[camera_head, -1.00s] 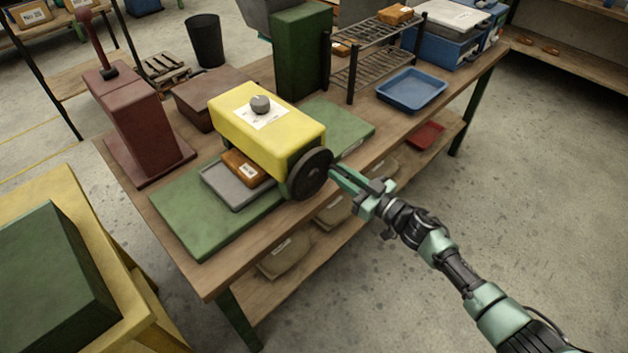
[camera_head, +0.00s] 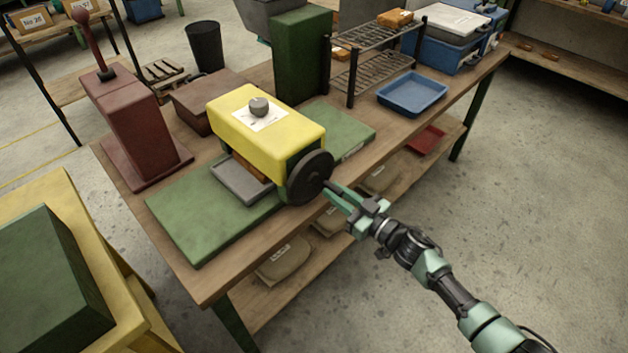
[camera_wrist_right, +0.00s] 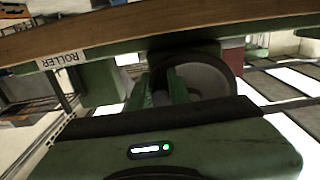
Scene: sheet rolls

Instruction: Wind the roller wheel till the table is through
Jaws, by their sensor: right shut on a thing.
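The roller is a yellow housing (camera_head: 268,133) over a long flat green bed (camera_head: 190,215), with a dark round wheel (camera_head: 308,172) on its front right side. A grey tray (camera_head: 238,182) lies on the bed with a brown-orange block (camera_head: 250,167) in it; the block is partly hidden under the housing. My right gripper (camera_head: 333,190) is at the wheel's lower right rim, shut on its small dark handle, which the fingers mostly hide. In the right wrist view the wheel (camera_wrist_right: 215,72) shows behind the two green fingers (camera_wrist_right: 164,88). My left gripper is not in view.
The workbench (camera_head: 215,285) also bears a maroon press (camera_head: 140,120), a brown box (camera_head: 205,97), a tall green block (camera_head: 300,55), a wire rack (camera_head: 375,65) and a blue tray (camera_head: 411,93). A yellow stand (camera_head: 50,190) is at the left. The floor at right is clear.

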